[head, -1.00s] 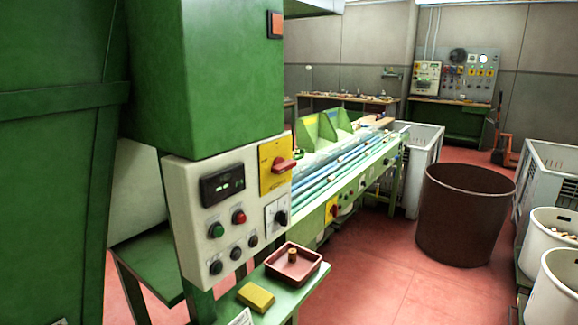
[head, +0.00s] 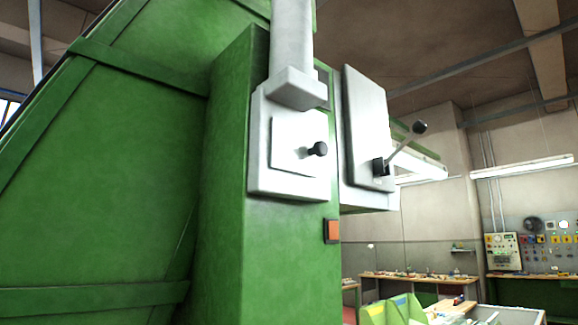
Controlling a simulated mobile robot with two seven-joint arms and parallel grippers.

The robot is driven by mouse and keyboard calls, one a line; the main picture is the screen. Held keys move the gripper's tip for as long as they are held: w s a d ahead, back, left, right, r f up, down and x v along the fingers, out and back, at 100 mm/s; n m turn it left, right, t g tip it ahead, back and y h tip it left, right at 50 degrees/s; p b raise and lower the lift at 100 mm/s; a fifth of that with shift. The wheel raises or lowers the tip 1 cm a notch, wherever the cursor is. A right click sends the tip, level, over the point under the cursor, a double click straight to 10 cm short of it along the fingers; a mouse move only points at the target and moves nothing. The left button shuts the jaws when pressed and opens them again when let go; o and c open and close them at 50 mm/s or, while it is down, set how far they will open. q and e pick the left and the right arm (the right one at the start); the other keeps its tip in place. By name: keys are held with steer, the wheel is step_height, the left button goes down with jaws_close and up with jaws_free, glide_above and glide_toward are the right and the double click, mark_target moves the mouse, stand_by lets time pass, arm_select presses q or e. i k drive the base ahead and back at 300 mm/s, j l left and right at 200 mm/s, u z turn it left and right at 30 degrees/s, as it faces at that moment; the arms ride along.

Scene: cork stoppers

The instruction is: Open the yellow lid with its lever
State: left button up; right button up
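No yellow lid shows in the head view now. A lever (head: 403,146) with a black ball knob sticks out up and to the right from a pale grey box (head: 366,128) on the green machine. To its left, a pale square plate (head: 292,150) with a short black knob (head: 318,149) is on the machine's front. I cannot tell whether this lever belongs to a lid. Neither of my grippers is in view.
The tall green machine (head: 228,215) fills the left and middle. An orange-red square (head: 333,230) is on its side. Workbenches (head: 418,278) and a control board (head: 545,242) stand along the back wall. The floor is mostly out of view.

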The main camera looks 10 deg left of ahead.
mark_target(419, 128)
steer(key=i+l+u, duration=0.2)
steer(key=l, duration=0.15)
steer(key=i+l+u, duration=0.2)
steer(key=l, duration=0.2)
steer(key=l+u, duration=0.15)
steer(key=l, duration=0.25)
steer(key=i+l+u, duration=0.2)
steer(key=l, duration=0.25)
steer(key=i+l+u, duration=0.2)
steer(key=l, duration=0.2)
steer(key=l+u, duration=0.15)
steer(key=l, duration=0.2)
steer(key=i+l+u, duration=0.3)
steer(key=l, duration=0.25)
steer(key=i+l+u, duration=0.1)
steer(key=l+u, duration=0.15)
steer(key=l, duration=0.3)
steer(key=i+l+u, duration=0.1)
steer(key=l+u, duration=0.2)
steer(key=l, duration=0.3)
steer(key=l+u, duration=0.25)
steer(key=l, duration=0.4)
steer(key=k+j+u, duration=0.5)
steer(key=j, duration=0.2)
steer(key=k+l, duration=0.05)
